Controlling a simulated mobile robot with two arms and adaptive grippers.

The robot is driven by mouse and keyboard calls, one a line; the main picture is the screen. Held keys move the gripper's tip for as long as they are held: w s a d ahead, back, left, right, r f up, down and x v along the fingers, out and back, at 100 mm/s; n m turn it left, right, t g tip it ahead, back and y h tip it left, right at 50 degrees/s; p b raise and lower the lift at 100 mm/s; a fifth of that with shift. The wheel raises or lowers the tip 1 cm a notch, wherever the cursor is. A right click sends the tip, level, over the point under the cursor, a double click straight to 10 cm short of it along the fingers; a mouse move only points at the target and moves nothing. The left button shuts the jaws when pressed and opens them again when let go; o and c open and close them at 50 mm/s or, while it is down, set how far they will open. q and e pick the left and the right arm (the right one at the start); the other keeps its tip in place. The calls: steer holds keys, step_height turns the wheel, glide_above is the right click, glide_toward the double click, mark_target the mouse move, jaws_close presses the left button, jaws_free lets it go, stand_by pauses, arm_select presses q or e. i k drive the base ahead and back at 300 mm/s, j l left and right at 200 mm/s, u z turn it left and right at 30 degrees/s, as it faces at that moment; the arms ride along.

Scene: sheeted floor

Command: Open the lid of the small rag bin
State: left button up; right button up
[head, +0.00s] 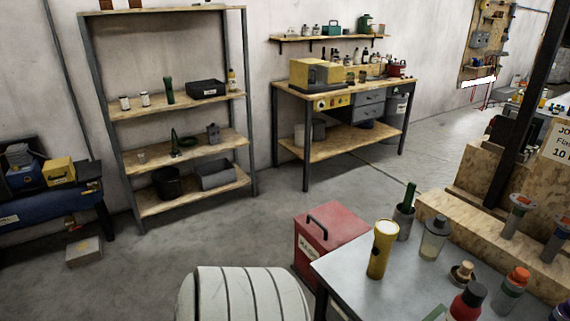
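A red box (333,232) with a black handle on its closed top stands on the floor at the centre right. It looks like the small rag bin; the white label on its front is too small to read with certainty. The table's near corner hides part of its lower right side. Neither of my grippers shows in the head view.
A grey-topped table (358,284) at the lower right holds a yellow flashlight (381,249), a jar (433,239) and several bottles. A shelf unit (180,134) and a workbench (345,93) stand along the back wall. The floor between them and the red box is clear.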

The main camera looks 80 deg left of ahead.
mark_target(332, 226)
steer(key=u, duration=1.8)
